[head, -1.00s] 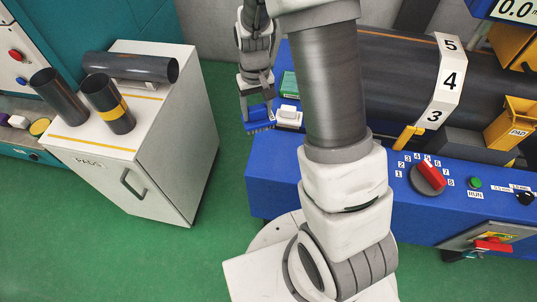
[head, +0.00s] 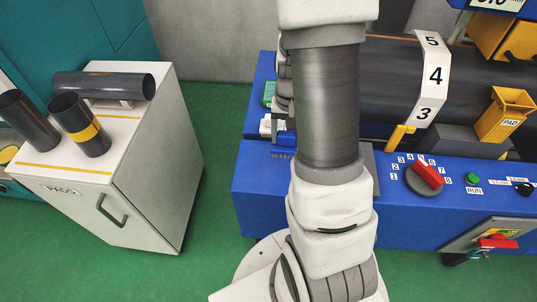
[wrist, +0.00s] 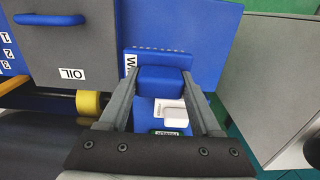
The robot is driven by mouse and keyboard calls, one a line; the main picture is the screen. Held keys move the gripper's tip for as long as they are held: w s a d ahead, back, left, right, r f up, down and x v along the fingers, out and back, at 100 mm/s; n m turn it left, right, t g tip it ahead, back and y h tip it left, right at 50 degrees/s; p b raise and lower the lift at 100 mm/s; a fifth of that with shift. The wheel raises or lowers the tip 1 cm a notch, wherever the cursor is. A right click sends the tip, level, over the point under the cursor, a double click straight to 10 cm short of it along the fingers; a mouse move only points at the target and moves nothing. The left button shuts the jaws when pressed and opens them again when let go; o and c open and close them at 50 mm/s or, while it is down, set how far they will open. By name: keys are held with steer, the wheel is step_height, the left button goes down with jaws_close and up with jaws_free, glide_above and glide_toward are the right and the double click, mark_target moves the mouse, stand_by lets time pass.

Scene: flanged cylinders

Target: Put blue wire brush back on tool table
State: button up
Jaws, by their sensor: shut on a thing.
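The blue wire brush (wrist: 160,80) is between the two fingers of my gripper (wrist: 162,88) in the wrist view. The gripper is shut on it. The brush is over the blue tool table surface, next to a label that starts with W and is partly covered. I cannot tell whether it touches the surface. A white block (wrist: 173,112) lies close to the brush, between the fingers in the picture. In the head view my arm hides the fingers and most of the brush. The white block (head: 266,127) also shows there, left of my arm.
A green block (head: 268,93) lies behind the white one. The big dark cylinder (head: 390,75) lies to the right, with a numbered white strip (head: 436,80). A white cabinet (head: 150,190) with several dark tubes stands at the left, with green floor between.

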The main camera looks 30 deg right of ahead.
steer(key=shift+w+a+f, duration=0.3)
steer(key=shift+a+f, duration=0.45)
steer(key=shift+f, duration=0.4)
steer(key=shift+w+a+f, duration=0.25)
steer(key=shift+a+f, duration=0.55)
steer(key=shift+f, duration=0.35)
steer(key=shift+w+a+f, duration=0.3)
steer(key=shift+a+f, duration=0.45)
steer(key=shift+f, duration=0.4)
steer(key=shift+f, duration=0.25)
steer(key=o, duration=1.3)
steer(key=shift+r, duration=0.1)
